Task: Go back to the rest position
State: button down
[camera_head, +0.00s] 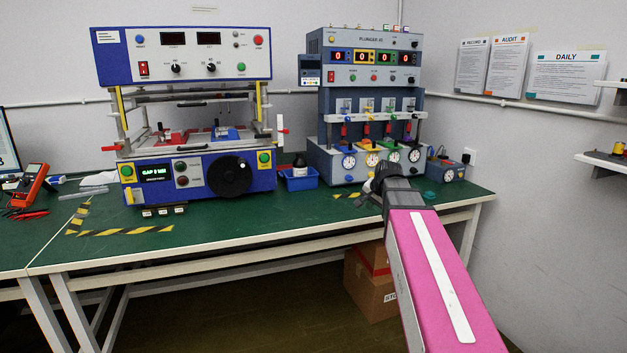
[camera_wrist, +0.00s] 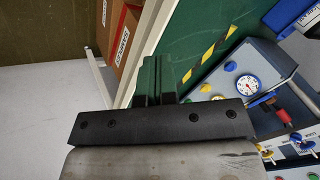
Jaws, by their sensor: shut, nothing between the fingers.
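My gripper (camera_head: 384,178) is at the end of my pink arm, above the front edge of the green bench top (camera_head: 330,208), in front of the grey plunger tester (camera_head: 368,100). In the wrist view, my gripper (camera_wrist: 158,82) shows as a black bar with its fingers close together and nothing held. The tester's lower panel with a white dial (camera_wrist: 247,85) is to the right of the fingers in the wrist view. My arm hides part of the bench's right end in the head view.
A blue press machine (camera_head: 190,110) stands left of the tester, with a blue bin (camera_head: 300,180) between them. Cardboard boxes (camera_head: 370,284) sit under the bench. Shelves (camera_head: 607,163) jut from the right wall.

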jog(key=s+f+n+g+h, duration=0.1)
jog(key=s+f+n+g, duration=0.2)
jog(key=s+f, duration=0.7)
jog(key=s+a+f+n+g+h, duration=0.1)
jog(key=s+f+n+g, duration=0.2)
jog(key=s+f, duration=0.8)
notch_tip(320, 180, down, 7)
jog(key=shift+s+a+r+n, duration=0.1)
jog(key=shift+s+a+n, duration=0.1)
jog(key=shift+n, duration=0.5)
jog(key=shift+w, duration=0.1)
